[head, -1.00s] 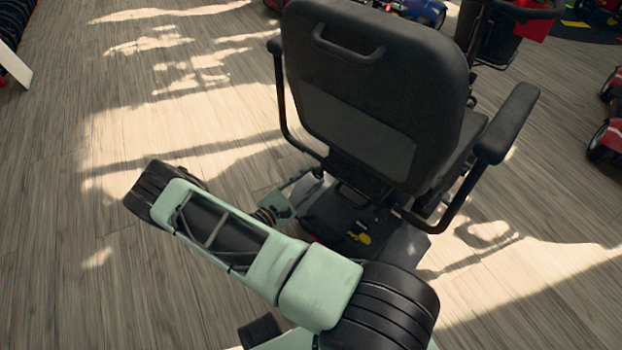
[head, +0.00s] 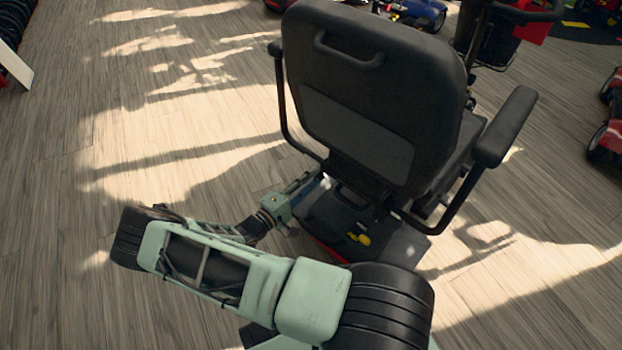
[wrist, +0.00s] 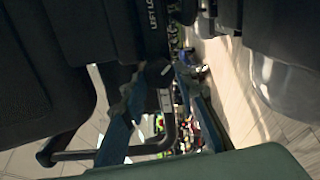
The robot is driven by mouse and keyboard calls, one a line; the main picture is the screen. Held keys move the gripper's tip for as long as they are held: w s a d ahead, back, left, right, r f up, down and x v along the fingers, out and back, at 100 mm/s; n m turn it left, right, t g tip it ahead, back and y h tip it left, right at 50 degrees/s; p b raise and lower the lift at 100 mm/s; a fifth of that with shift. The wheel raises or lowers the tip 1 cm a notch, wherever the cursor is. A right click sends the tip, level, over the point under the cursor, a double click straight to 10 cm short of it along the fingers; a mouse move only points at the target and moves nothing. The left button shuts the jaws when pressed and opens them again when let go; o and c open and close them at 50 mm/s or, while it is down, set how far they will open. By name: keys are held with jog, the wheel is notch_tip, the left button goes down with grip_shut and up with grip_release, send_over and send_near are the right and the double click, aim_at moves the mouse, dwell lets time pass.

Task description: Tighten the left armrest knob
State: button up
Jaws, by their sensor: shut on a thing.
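The scooter seat (head: 365,90) is seen from behind in the head view. Its left armrest (head: 275,48) has a black bar (head: 285,110) running down to the seat's lower left side. My gripper (head: 318,178) is at that lower end, partly hidden by the seat. In the wrist view, the two bluish fingers of my gripper (wrist: 157,88) stand either side of a small dark knob (wrist: 155,72) and are shut on it. The knob is in shadow, so its shape is hard to make out. A black bent bar (wrist: 168,125) shows beyond it.
The right armrest (head: 505,125) sticks out on the other side. The scooter's rear cover (head: 325,212) with a yellow part (head: 362,239) lies under the seat. A red scooter (head: 605,140) stands at the right edge. The wooden floor (head: 60,200) at left is clear.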

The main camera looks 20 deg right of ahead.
jog(key=shift+m+p, duration=0.7)
jog(key=shift+m, duration=3.6)
jog(key=o, duration=1.2)
jog(key=shift+c, duration=0.2)
jog(key=v, duration=1.2)
jog(key=shift+r, duration=0.1)
